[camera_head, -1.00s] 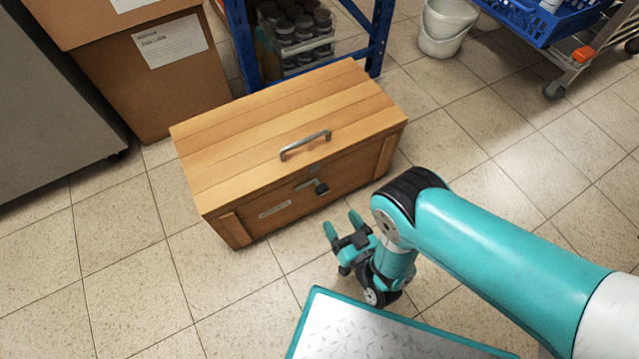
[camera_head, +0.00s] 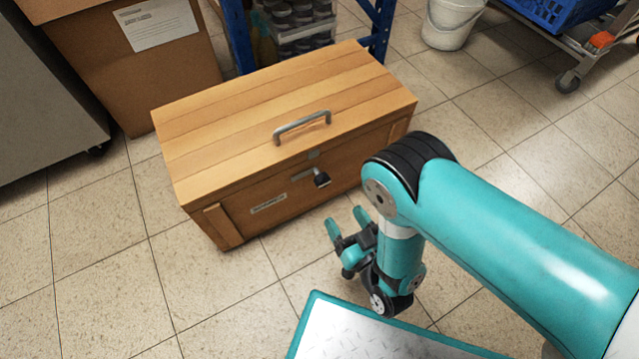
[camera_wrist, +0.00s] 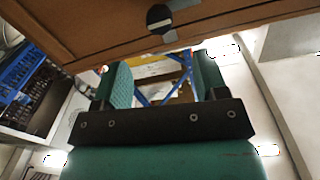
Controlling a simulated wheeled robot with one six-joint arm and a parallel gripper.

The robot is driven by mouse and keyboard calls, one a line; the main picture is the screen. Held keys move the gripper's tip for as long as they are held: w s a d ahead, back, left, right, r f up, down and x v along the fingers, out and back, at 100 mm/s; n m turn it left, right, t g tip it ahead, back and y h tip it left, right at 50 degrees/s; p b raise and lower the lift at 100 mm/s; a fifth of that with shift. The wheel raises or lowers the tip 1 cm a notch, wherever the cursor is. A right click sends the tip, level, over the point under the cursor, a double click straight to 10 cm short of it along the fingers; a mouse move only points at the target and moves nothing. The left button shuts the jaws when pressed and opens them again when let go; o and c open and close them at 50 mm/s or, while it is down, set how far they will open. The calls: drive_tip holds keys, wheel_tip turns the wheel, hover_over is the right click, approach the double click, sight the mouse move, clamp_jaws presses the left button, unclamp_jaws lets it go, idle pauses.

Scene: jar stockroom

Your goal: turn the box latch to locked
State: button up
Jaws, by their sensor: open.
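The wooden box (camera_head: 280,118) stands closed on the tiled floor, with a metal handle (camera_head: 302,124) on its lid. Its latch (camera_head: 318,178), a dark knob with a small metal plate, is on the front face, right of a paper label. In the wrist view the latch (camera_wrist: 159,18) shows as a round dark knob at the top, beyond my fingers. My gripper (camera_head: 346,222) is open and empty, in front of the box and a little below and right of the latch, apart from it. In the wrist view the two teal fingers (camera_wrist: 160,82) are spread with nothing between them.
A cardboard box (camera_head: 135,65) stands behind on the left, beside a grey cabinet (camera_head: 45,90). A blue shelf (camera_head: 380,35) with jars is behind the box. A white bucket (camera_head: 447,24) and a cart (camera_head: 565,50) stand at the back right. Floor left of the box is clear.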

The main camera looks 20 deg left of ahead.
sight(325, 184)
drive_tip(key=w+a+b, duration=0.1)
drive_tip(key=b, duration=0.5)
drive_tip(key=shift+f, duration=0.35)
drive_tip(key=shift+b, duration=1)
drive_tip(key=b+x, duration=0.1)
drive_tip(key=x, duration=0.2)
drive_tip(key=b+x, duration=0.1)
drive_tip(key=x, duration=0.2)
drive_tip(key=b+x, duration=0.2)
drive_tip(key=x, duration=0.2)
drive_tip(key=shift+r, duration=0.25)
drive_tip(key=shift+x, duration=0.75)
drive_tip(key=shift+r, duration=0.15)
drive_tip(key=c, duration=0.9)
